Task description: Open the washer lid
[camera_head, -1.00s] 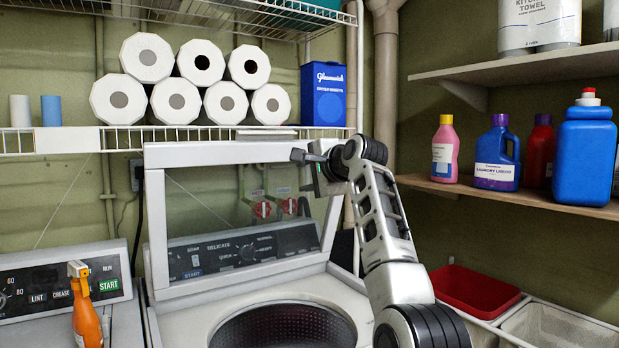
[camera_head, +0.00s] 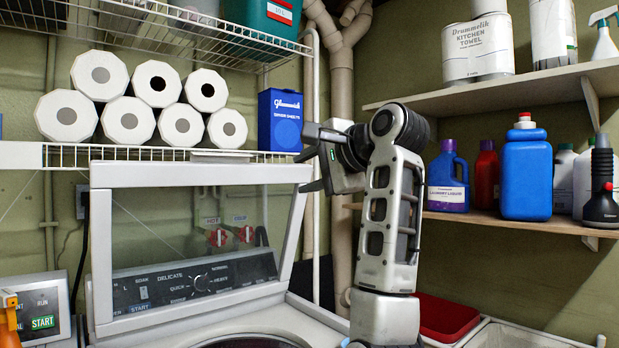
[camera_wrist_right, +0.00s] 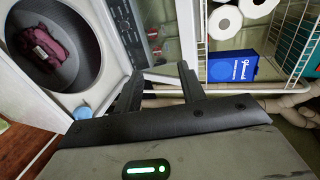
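The washer lid (camera_head: 200,175), a white frame with a clear window, stands raised and nearly upright at the back of the white washer (camera_head: 312,318). The control panel shows through its window. My right gripper (camera_head: 308,165) is beside the lid's top right corner, its two fingers apart with nothing seen between them. I cannot tell whether a finger touches the lid. In the right wrist view the open fingers (camera_wrist_right: 160,72) also show, with the washer drum (camera_wrist_right: 85,75) and a maroon cloth (camera_wrist_right: 45,45) inside it at upper left. My left gripper is out of view.
A wire shelf with paper rolls (camera_head: 125,122) and a blue box (camera_head: 280,120) is above the lid. Shelves with bottles (camera_head: 526,170) are at right. A red bin (camera_head: 445,318) is low at right. Pipes (camera_head: 341,230) run behind my right arm.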

